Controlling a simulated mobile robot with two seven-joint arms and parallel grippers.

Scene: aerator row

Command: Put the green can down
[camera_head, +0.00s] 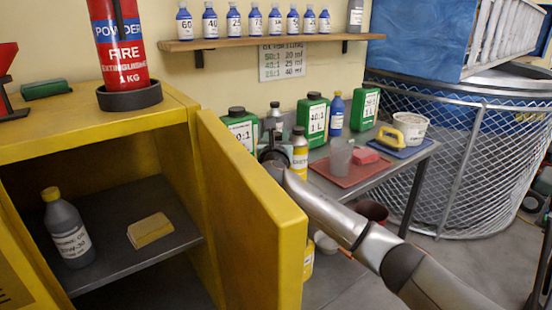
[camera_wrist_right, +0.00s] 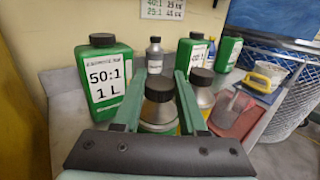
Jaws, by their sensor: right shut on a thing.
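The green can (camera_wrist_right: 158,127) has a dark cap and grey shoulder, with a strip of green body showing below. It stands upright between the two fingers of my right gripper (camera_wrist_right: 158,100), which is shut on it. In the head view my right gripper (camera_head: 274,160) is over the left end of the grey bench, partly behind the yellow cabinet door. The can's body is hidden there. I cannot tell whether its base touches the bench. My left gripper is not in view.
A yellow can (camera_head: 299,152) stands close to the right of my gripper. Green jugs (camera_wrist_right: 105,80), a grey bottle (camera_wrist_right: 154,55) and a red tray (camera_head: 345,170) with a clear cup occupy the bench (camera_head: 412,156). The open cabinet door (camera_head: 250,215) stands left of my arm.

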